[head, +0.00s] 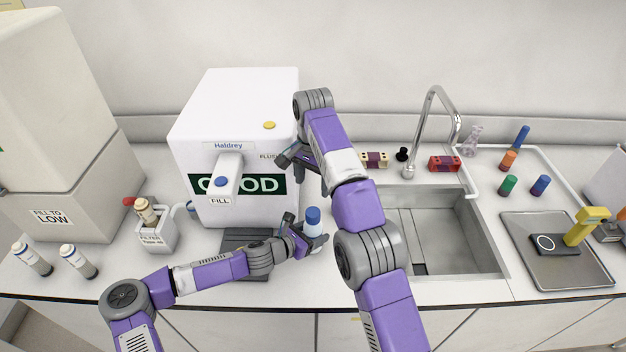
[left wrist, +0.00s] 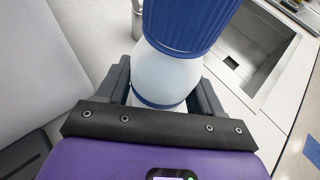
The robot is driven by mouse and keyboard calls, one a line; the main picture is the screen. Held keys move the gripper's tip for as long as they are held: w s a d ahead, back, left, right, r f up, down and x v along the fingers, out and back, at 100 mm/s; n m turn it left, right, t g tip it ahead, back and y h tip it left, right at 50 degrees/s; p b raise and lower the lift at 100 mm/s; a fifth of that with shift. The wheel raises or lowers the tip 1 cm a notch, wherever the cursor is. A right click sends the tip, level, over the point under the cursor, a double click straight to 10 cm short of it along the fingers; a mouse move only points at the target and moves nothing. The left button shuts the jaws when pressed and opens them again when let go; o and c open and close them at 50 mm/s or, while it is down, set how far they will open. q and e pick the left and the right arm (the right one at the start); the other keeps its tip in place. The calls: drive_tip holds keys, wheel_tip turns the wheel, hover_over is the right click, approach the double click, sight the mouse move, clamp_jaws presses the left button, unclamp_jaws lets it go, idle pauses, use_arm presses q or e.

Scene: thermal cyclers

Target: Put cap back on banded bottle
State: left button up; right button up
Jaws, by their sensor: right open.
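The banded bottle (head: 315,243) is pale, with a blue cap (head: 313,216) on its top, upright in front of the white machine's right side. The left wrist view shows the ribbed blue cap (left wrist: 182,22), the pale bottle body (left wrist: 165,75) and a blue band low on it. I cannot tell whether the cap is fully seated. My left gripper (head: 308,243) is shut on the bottle, a finger on each side below the cap, also in the left wrist view (left wrist: 166,92). My right gripper (head: 287,160) is open and empty, above and left of the bottle, by the machine's front.
The white machine (head: 235,110) stands behind, with a dark pad (head: 245,240) at its foot. A sink (head: 455,235) with a tall tap is on the right. Several coloured-cap tubes and a tray (head: 560,270) with a yellow-handled device lie farther right. A filter holder (head: 155,232) stands left.

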use_arm(q)
drive_tip(key=o, duration=0.4)
drive_tip(key=v, duration=0.7)
drive_tip(key=shift+s+a, duration=0.2)
drive_tip(key=shift+r, duration=0.25)
